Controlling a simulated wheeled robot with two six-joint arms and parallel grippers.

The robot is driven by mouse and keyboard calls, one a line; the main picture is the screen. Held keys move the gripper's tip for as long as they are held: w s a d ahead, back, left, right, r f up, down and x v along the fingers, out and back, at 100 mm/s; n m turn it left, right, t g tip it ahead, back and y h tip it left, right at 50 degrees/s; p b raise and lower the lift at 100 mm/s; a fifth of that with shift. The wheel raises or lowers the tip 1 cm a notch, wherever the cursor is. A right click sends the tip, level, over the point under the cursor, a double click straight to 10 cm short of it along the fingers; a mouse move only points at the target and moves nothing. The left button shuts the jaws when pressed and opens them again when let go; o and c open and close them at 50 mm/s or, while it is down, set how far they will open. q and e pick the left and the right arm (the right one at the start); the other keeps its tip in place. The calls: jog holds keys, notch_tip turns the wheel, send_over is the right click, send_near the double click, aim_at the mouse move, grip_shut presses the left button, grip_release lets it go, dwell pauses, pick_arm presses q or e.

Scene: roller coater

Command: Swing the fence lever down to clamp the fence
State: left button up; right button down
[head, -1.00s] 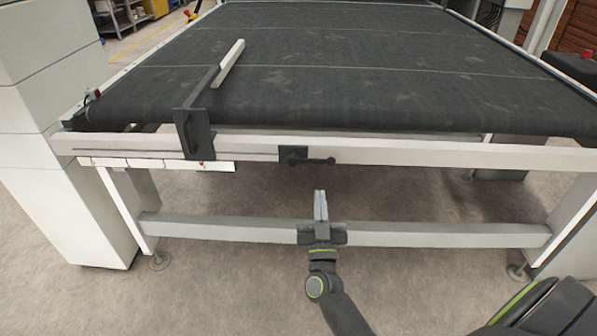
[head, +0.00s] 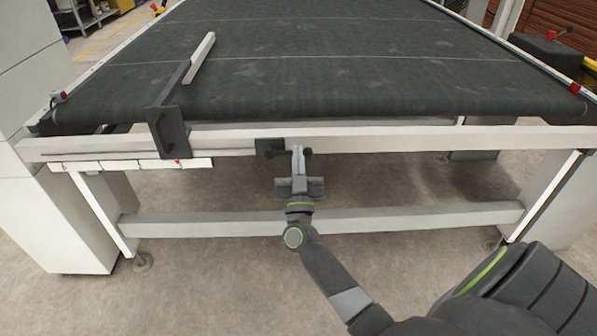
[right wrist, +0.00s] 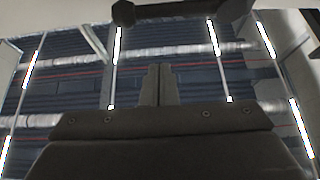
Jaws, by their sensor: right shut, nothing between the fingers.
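The fence lever (head: 307,153) is a dark bar with a rounded end, on a black block (head: 270,147) at the front rail. It looks about level, pointing right, and is partly hidden by my right gripper. The fence (head: 168,128) is a dark bracket with a pale bar reaching over the belt, left of the lever. My right gripper (head: 297,150) is shut and empty, fingers pointing up, in front of the lever in the head view. In the right wrist view, the closed fingers (right wrist: 156,84) are below the dark lever (right wrist: 185,14); I cannot tell whether they touch. My left gripper is out of view.
The pale front rail (head: 400,140) runs across the machine below the black belt (head: 330,75). A lower crossbar (head: 410,217) lies behind my right arm. A white cabinet (head: 65,220) stands at the left. The space under the rail is open.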

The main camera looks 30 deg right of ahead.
aim_at(289, 152)
jog(key=w+d+f+b, duration=0.1)
jog(key=w+f, duration=0.1)
jog(key=w, duration=0.1)
jog(key=shift+d+f+b, duration=0.2)
jog(key=shift+d+b, duration=0.15)
jog(key=shift+d, duration=0.05)
